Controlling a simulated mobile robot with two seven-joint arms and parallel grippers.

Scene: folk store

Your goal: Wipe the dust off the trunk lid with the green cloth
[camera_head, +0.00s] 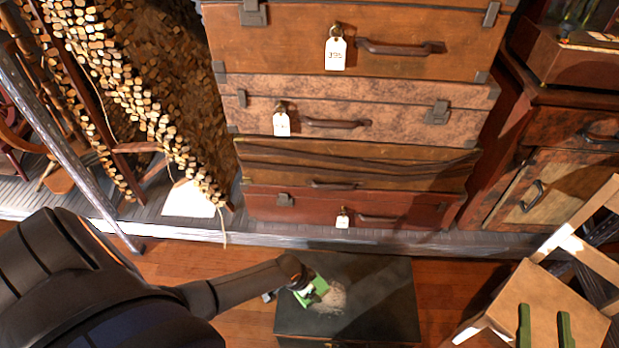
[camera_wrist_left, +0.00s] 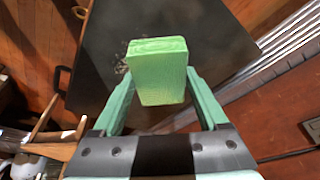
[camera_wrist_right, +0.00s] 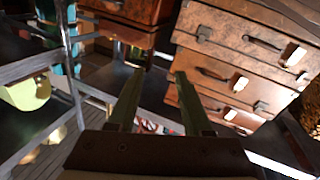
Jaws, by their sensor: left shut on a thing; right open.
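The dark trunk lid (camera_head: 383,285) is at the bottom centre of the head view, and it fills much of the left wrist view (camera_wrist_left: 100,48). A pale patch of dust (camera_head: 334,298) lies on it. My left gripper (camera_head: 309,288) is shut on the green cloth (camera_head: 316,287), over the left part of the lid beside the dust. The cloth looks like a folded block in the left wrist view (camera_wrist_left: 158,70). Whether it touches the lid is unclear. My right gripper (camera_head: 544,328) is open and empty, right of the trunk; its fingers are spread in the right wrist view (camera_wrist_right: 158,88).
Several stacked suitcases (camera_head: 350,90) with tags stand on a low grey platform behind the trunk. A wooden chair (camera_head: 575,285) is at the right, close to my right gripper. A wooden cabinet (camera_head: 555,150) is at the back right. Wooden floor (camera_head: 190,258) shows beside the trunk.

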